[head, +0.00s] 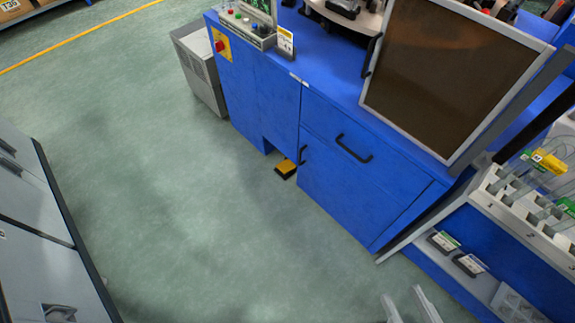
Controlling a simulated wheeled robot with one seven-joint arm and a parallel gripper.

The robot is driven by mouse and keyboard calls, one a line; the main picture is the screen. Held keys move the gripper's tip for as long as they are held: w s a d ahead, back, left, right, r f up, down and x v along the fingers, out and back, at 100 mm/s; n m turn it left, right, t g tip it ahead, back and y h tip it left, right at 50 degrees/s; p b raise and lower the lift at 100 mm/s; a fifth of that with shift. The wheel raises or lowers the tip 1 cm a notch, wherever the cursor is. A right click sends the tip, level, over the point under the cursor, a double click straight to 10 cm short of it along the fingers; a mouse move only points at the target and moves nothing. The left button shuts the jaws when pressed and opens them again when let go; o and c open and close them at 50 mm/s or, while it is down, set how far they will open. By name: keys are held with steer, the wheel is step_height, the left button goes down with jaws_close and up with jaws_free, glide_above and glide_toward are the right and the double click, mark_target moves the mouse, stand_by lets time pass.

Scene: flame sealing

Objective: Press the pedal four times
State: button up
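The pedal (286,168) is a small yellow and black block on the floor. It sits at the recess low in the front of the blue machine cabinet (345,170), near the middle of the head view. Its rear part is partly hidden by the cabinet. My gripper (403,296) shows only as two pale fingertips at the bottom edge, right of centre. The tips are apart with nothing seen between them. In the picture, the gripper is well below and to the right of the pedal, not touching it.
A grey box unit (200,68) stands left of the blue cabinet. Grey cabinets (35,200) line the left edge.

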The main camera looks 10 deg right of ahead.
steer(key=shift+s, duration=0.5)
steer(key=shift+a, duration=0.1)
jaws_close()
stand_by(1.3)
